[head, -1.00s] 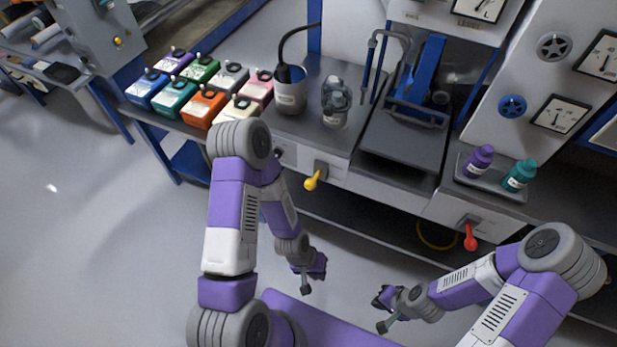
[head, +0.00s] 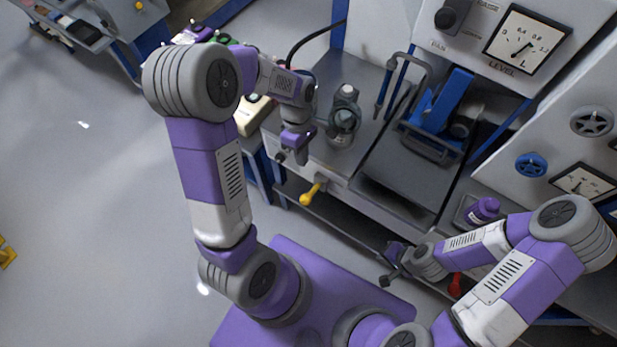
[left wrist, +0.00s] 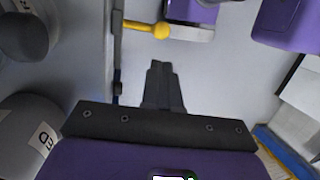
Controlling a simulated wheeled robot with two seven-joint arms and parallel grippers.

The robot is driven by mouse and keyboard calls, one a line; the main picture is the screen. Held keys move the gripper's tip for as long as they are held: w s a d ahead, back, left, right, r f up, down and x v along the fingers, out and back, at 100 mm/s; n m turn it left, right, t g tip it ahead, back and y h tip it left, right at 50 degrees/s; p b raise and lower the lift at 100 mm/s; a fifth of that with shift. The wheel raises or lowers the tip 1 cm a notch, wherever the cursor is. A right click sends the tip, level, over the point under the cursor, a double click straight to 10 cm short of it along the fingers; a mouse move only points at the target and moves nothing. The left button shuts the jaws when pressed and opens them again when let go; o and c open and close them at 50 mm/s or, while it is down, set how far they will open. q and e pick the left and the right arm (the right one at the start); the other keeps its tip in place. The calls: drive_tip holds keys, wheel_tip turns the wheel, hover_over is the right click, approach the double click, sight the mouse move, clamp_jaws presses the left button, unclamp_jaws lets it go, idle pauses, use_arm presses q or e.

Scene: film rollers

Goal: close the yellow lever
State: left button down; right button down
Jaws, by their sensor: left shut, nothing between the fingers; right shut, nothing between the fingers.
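The yellow lever (head: 313,194) sticks out from the front face of the grey workbench, angled down and to the left in the head view. In the left wrist view the yellow lever (left wrist: 148,29) lies near the top, beyond my fingertips and apart from them. My left gripper (head: 297,158) is shut and empty, pointing down over the bench's front edge, just above and left of the lever. Its shut fingers also show in the left wrist view (left wrist: 160,72). My right gripper (head: 389,268) is shut and empty, low in front of the bench, right of the lever.
A red lever (head: 455,284) is partly hidden by my right arm.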

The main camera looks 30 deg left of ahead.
sight(306, 196)
use_arm(q)
drive_tip(key=shift+s, duration=0.15)
drive_tip(key=b+x, duration=0.3)
drive_tip(key=x, duration=1.1)
drive_tip(key=shift+b, duration=0.3)
